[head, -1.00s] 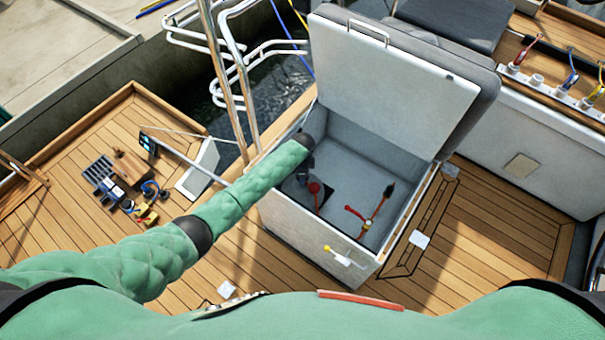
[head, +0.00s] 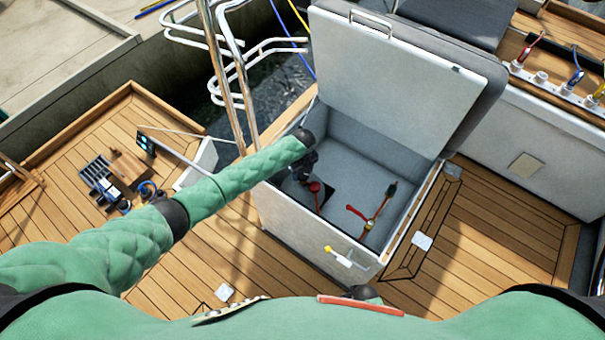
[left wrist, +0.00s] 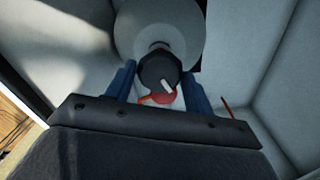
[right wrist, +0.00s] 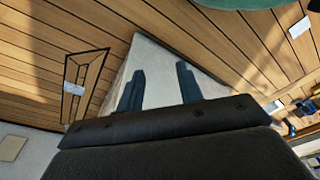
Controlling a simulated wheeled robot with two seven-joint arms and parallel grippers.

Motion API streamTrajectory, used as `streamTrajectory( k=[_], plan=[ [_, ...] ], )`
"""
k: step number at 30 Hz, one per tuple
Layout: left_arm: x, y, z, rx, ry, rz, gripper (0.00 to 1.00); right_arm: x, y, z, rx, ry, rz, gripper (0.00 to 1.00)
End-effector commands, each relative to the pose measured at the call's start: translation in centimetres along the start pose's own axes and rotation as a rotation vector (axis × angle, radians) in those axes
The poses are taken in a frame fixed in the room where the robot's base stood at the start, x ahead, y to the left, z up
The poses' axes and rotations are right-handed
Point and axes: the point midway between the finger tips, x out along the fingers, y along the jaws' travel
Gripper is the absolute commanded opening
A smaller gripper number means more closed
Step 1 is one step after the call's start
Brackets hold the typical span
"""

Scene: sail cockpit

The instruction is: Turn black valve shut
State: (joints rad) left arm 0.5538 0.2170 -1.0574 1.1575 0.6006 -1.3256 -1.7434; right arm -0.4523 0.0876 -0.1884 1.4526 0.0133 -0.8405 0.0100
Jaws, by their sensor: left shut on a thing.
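The black valve (left wrist: 158,70) is a dark round knob with a white mark, in front of a pale round plate in the left wrist view. My left gripper (left wrist: 160,88) has its blue fingers on either side of the knob and is shut on it. In the head view my left gripper (head: 302,172) reaches into the open locker (head: 345,190), and the black valve is hard to make out there. My right gripper (right wrist: 161,88) is open and empty, with its fingers apart above the locker's pale side and the deck.
Inside the locker are a red handle (head: 314,187) beside my left gripper and red levers (head: 357,211) on a brass fitting. The raised lid (head: 395,80) stands behind. A yellow-and-white handle (head: 338,256) is on the front wall. Deck at right is mostly clear.

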Motion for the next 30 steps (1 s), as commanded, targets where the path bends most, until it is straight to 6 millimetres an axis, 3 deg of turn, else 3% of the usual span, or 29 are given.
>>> streamTrajectory(
  k=[15, 30],
  plan=[
    [0.0, -0.1, 0.1, 0.372, -0.002, -0.002, 0.3, -5.5, -1.3, -2.0, 0.012, -0.028, -0.021, 0.36],
    [-0.1, -0.1, 0.1, 0.462, -0.002, -0.001, 0.3, -7.6, -1.6, -3.1, 0.013, -0.029, -0.025, 0.36]
  ],
)
